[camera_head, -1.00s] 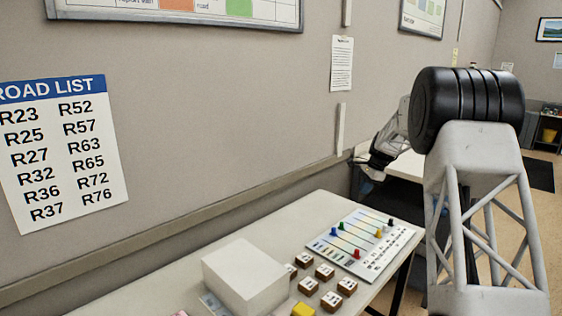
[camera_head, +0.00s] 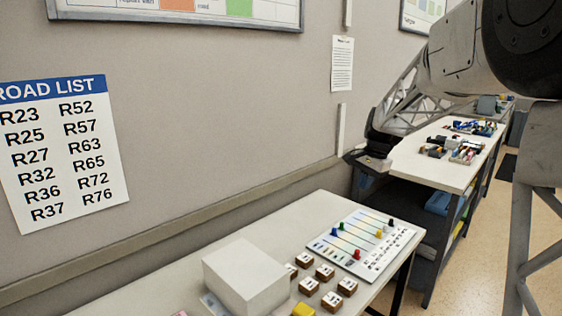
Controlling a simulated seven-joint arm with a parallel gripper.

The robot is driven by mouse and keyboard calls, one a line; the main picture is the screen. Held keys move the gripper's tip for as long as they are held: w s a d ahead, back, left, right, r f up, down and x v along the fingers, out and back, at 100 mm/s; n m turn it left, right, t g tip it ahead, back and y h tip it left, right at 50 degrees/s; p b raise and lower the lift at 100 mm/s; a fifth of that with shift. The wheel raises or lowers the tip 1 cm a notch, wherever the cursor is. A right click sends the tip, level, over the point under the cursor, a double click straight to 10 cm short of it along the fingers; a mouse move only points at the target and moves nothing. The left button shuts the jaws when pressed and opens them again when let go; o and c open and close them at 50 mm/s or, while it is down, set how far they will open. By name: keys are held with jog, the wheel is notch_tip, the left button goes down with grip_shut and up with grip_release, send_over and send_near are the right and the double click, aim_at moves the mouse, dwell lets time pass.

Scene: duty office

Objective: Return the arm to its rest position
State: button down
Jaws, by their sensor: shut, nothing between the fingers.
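My gripper (camera_head: 366,160) is near the wall, in the gap behind the far end of the near table (camera_head: 258,220). It is shut and empty, apart from everything on the tables. My arm comes in from the upper right and bends down to the gripper. Its large dark joint and grey lattice link cover the right side of the view.
A farther white table (camera_head: 415,165) carries small items. Open floor (camera_head: 470,262) lies at the right.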

jog(key=s+a+r+n+h, duration=0.1)
jog(key=s+a+n, duration=0.1)
jog(key=s, duration=1)
jog(key=s+a+r+n, duration=0.2)
jog(key=s+a+n, duration=0.1)
jog(key=s, duration=0.8)
jog(key=s+f+n+t, duration=0.1)
jog(key=s+f+n, duration=0.1)
jog(key=s, duration=0.9)
jog(key=s+a+f+n+h, duration=0.1)
jog(key=s+f+n, duration=0.2)
jog(key=s, duration=0.9)
notch_tip(320, 180, down, 2)
jog(key=shift+a+f+t, duration=0.15)
jog(key=shift+a+t, duration=0.15)
jog(key=shift+t, duration=0.1)
